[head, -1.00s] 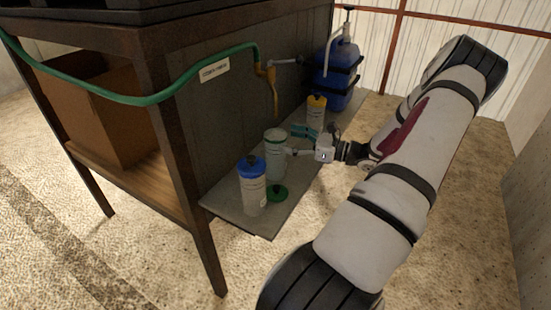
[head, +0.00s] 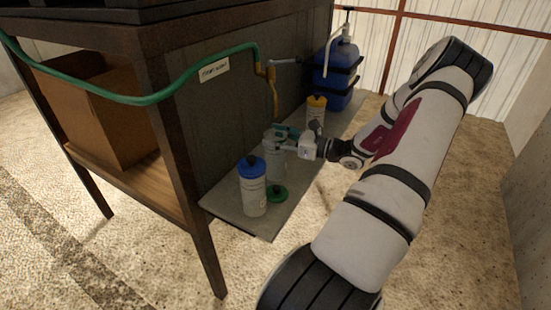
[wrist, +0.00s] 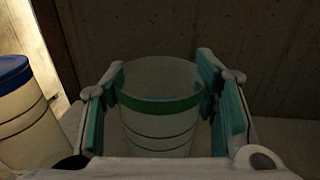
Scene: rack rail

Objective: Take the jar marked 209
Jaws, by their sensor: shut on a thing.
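An open, pale translucent jar with a green band (head: 275,168) stands upright on the grey shelf in the head view. In the wrist view the same green-banded jar (wrist: 158,125) sits between the teal finger pads. My gripper (head: 285,134) is shut on this jar around its upper part, with a pad on each side. A jar with a blue lid (head: 253,192) stands in front of it; it also shows at the left of the wrist view (wrist: 22,115). A jar with a yellow lid (head: 316,112) stands farther back. I cannot read a number on any jar.
A loose green lid (head: 278,194) lies on the shelf (head: 240,222) beside the blue-lidded jar. A blue pump container (head: 337,82) stands at the far end. The dark panel (head: 215,130) rises behind the jars, with a green hose (head: 150,99) across it.

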